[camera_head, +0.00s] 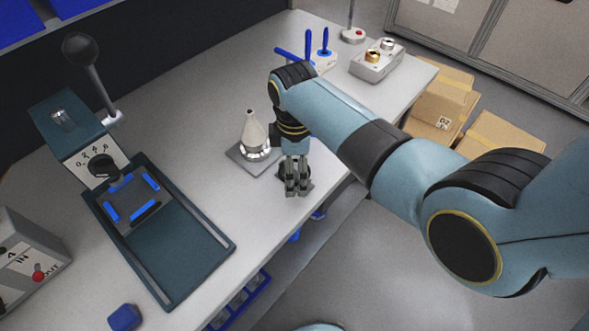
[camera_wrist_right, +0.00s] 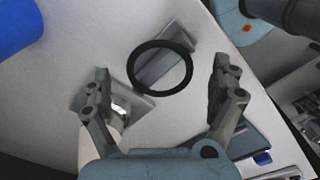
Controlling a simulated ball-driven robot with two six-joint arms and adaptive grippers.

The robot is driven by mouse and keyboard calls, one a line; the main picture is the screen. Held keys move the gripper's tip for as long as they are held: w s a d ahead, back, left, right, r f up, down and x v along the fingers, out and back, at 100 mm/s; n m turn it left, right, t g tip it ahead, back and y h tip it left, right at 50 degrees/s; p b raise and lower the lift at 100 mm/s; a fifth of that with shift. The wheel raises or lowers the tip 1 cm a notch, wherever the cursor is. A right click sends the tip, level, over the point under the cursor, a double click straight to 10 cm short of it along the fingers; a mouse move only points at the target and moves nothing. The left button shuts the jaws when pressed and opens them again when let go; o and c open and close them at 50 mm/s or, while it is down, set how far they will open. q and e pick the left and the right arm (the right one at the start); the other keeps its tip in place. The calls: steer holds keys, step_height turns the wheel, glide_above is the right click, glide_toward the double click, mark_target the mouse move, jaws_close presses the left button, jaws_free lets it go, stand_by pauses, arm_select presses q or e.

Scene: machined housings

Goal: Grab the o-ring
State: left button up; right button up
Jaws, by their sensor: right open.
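The o-ring is a thin black ring (camera_wrist_right: 131,68) in the right wrist view, seen ahead of my fingers and over a grey block (camera_wrist_right: 152,69). In the head view, dark parts of the o-ring (camera_head: 309,170) show behind my fingers near the table's front edge; the rest is hidden. My right gripper (camera_head: 297,190) points down there. In the right wrist view, its fingers (camera_wrist_right: 160,82) are spread wide on either side of the ring's outline, with nothing between them. I cannot tell the exact gap to the ring. My left gripper is in neither view.
A pale cone (camera_head: 254,132) on a square grey plate (camera_head: 240,158) stands just left of my right gripper. A dark green press (camera_head: 200,262) is farther left. A grey box with round fittings (camera_head: 376,68) sits at the back right. Bare tabletop lies between the press and plate.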

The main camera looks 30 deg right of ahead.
steer(key=c, duration=1.1)
steer(key=shift+o, duration=0.2)
